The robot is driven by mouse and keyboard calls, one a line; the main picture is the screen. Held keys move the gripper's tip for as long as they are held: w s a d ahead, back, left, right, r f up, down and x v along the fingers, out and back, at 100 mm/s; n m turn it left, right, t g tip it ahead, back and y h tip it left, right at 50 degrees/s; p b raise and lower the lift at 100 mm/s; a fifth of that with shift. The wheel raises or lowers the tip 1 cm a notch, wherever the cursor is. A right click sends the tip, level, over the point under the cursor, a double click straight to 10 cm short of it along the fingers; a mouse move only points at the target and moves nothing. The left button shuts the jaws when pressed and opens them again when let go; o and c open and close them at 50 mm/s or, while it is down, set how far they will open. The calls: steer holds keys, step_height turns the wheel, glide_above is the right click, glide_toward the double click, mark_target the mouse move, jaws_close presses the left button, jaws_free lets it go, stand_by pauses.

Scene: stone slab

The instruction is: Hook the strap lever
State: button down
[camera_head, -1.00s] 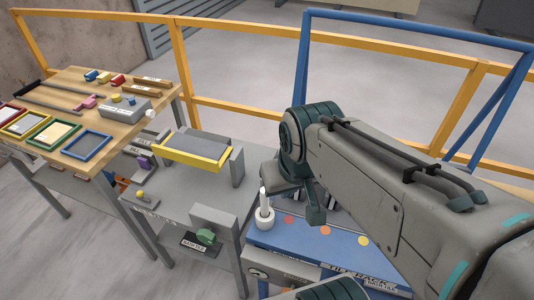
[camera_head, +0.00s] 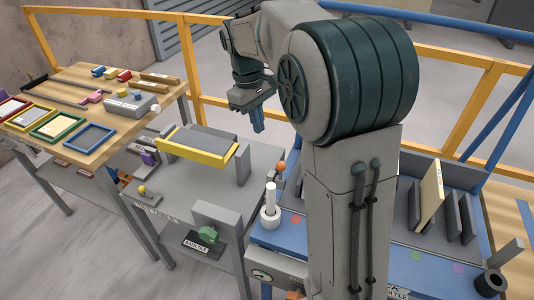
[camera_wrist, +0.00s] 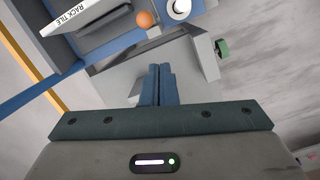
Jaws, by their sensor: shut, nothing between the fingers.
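An orange ball knob (camera_head: 280,168) stands at the back left edge of the blue rack table; it also shows in the wrist view (camera_wrist: 146,19), ahead of my fingers and a little left. It may be the end of the strap lever, but no label shows this. My gripper (camera_head: 258,126) is raised above the gap between the grey bench and the blue table, fingers pointing down. In the wrist view the blue fingers (camera_wrist: 158,85) are pressed together with nothing between them, apart from the knob. The lever's lower part is hidden in the head view.
A white cylinder in a round holder (camera_head: 270,208) stands near the knob. The blue rack table (camera_head: 430,268) holds upright slabs, partly behind my arm. The grey bench (camera_head: 181,205) carries a yellow-edged tray (camera_head: 198,155) and a green knob (camera_head: 208,234). A yellow rail (camera_head: 212,102) runs behind.

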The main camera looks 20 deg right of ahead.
steer(key=shift+n+g+h, duration=0.3)
steer(key=shift+n+g, duration=0.1)
steer(key=shift+n, duration=0.4)
steer(key=w+f, duration=0.1)
steer(key=w, duration=0.1)
steer(key=w+a+f, duration=0.1)
steer(key=w+f, duration=0.1)
steer(key=shift+w+a+f+b, duration=0.1)
steer(key=shift+w+f+b, duration=0.1)
steer(key=shift+w+b, duration=0.15)
steer(key=shift+f, duration=0.1)
steer(key=p, duration=0.1)
glide_above(281, 176)
steer(key=w+a, duration=0.2)
steer(key=w, duration=0.1)
step_height(281, 176, down, 9)
steer(key=shift+w+a+r, duration=0.1)
steer(key=shift+a+r, duration=0.05)
